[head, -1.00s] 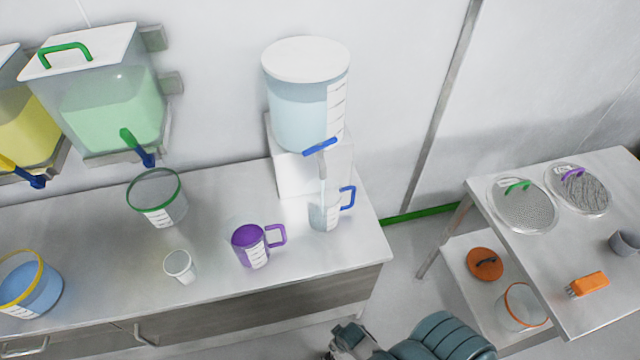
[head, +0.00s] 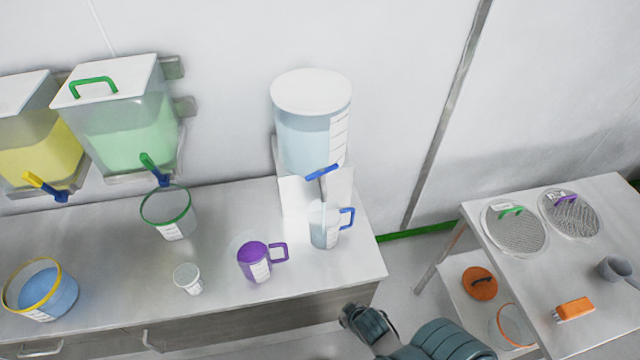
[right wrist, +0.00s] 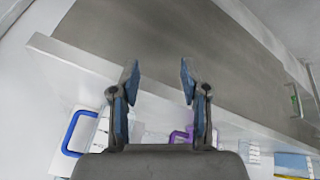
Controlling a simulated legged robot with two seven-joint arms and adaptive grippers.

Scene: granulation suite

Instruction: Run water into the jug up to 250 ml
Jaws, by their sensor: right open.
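The clear jug (head: 322,236) with a blue handle stands upright on the counter's right end, under the tap of a large white-lidded water tank (head: 308,142). The tank's tap has a blue lever (head: 322,173). A pale vertical streak runs from the tap into the jug; I cannot tell whether it is water or the spout. Bluish liquid seems to show in the jug, but its marks are too small to read. My right gripper (head: 347,314) is open and empty, in front of the counter edge; its fingers (right wrist: 158,80) show in the right wrist view. My left gripper is not in view.
A purple jug (head: 254,262), a white cup (head: 188,279), a green-rimmed container (head: 167,222) and a yellow-rimmed container (head: 60,300) stand left of the jug. Green (head: 125,125) and yellow dispensers hang on the wall. A side table (head: 530,272) at right holds sieves and an orange brush.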

